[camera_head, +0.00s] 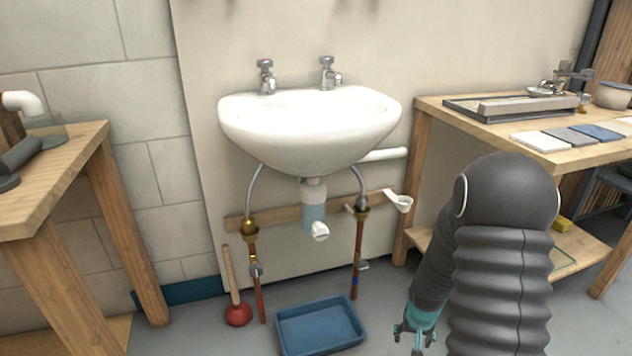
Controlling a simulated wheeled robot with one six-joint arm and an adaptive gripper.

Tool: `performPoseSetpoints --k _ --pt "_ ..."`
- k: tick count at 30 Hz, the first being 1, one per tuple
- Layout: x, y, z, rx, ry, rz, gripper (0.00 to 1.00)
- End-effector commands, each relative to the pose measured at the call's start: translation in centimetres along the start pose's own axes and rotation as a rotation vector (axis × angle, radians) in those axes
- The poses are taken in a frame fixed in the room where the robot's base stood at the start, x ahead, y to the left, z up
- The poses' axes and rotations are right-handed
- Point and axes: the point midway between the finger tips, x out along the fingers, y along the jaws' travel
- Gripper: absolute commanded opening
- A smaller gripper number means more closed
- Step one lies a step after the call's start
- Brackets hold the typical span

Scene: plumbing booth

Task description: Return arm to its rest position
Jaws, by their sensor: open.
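My gripper (411,338) shows at the lower middle right, pointing down, with its fingers apart and nothing seen between them. It is at the end of my dark, ribbed arm, which fills the lower right of the picture. The gripper hangs over the floor to the right of the blue tray (283,318), apart from it. The lower tips are small and near the bottom edge.
A white sink (310,130) with two taps is on the wall, with copper pipes (356,262) below. A red plunger (238,314) stands left of the tray. Wooden benches stand at the left (60,180) and right (436,104). Grey floor lies between.

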Motion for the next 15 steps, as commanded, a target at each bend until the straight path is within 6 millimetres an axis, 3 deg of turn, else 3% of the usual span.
performPoseSetpoints --k 1,3,15 --pt "-2.5 0.0 0.4 -0.017 -0.014 0.008 0.68" --pt "-5.3 0.1 1.3 -0.043 -0.044 0.018 0.68" --pt "-20.3 -0.5 7.3 -0.148 -0.138 0.015 0.68"
